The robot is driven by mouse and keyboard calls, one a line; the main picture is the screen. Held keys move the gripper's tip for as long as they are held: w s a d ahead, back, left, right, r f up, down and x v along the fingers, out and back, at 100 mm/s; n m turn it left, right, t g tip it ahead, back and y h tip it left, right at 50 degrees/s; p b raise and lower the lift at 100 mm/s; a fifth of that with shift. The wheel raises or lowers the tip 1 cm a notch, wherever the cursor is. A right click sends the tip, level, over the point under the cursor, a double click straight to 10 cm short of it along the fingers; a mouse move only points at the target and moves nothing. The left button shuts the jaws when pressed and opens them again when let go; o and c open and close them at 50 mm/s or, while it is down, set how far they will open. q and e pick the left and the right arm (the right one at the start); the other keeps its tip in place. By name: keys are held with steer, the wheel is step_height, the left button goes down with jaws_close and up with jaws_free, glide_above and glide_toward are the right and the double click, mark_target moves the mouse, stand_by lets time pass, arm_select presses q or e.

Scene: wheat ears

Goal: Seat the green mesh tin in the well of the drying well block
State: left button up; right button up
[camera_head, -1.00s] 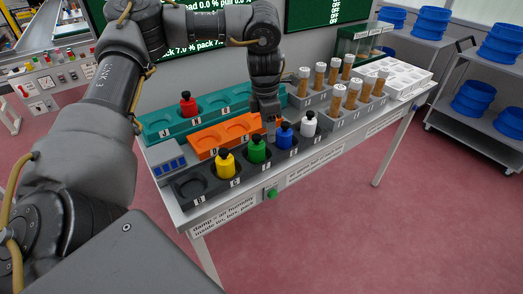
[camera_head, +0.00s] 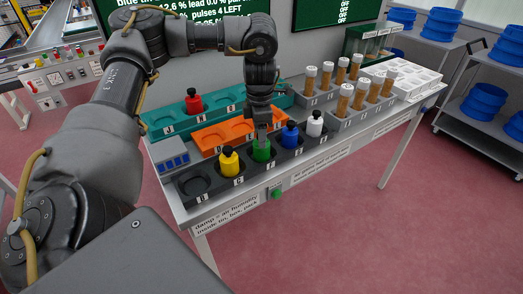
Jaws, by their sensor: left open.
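The green tin (camera_head: 261,154) stands upright in the dark rack (camera_head: 210,195) at the front of the table, between a yellow tin (camera_head: 229,163) and a blue one (camera_head: 289,135). My left gripper (camera_head: 262,138) points down right at its top; the fingers hide its cap. The gripper is open, and I cannot tell whether the fingers touch the tin. The orange block (camera_head: 205,140) behind the dark rack has empty round wells; the teal block (camera_head: 160,125) stands behind that. I cannot read which block is the drying one. My right gripper is out of view.
A red tin (camera_head: 193,102) sits in the teal block and a white tin (camera_head: 314,124) at the dark rack's right end. Several brown tubes (camera_head: 344,101) stand in grey racks to the right, before a white tray (camera_head: 410,78). A blue-grey box (camera_head: 171,157) stands left.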

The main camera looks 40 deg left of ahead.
mark_target(260, 155)
arm_select(q)
steer(key=f, duration=0.5)
steer(key=shift+w+d, duration=0.15)
steer(key=shift+d, duration=0.05)
steer(key=c, duration=0.7)
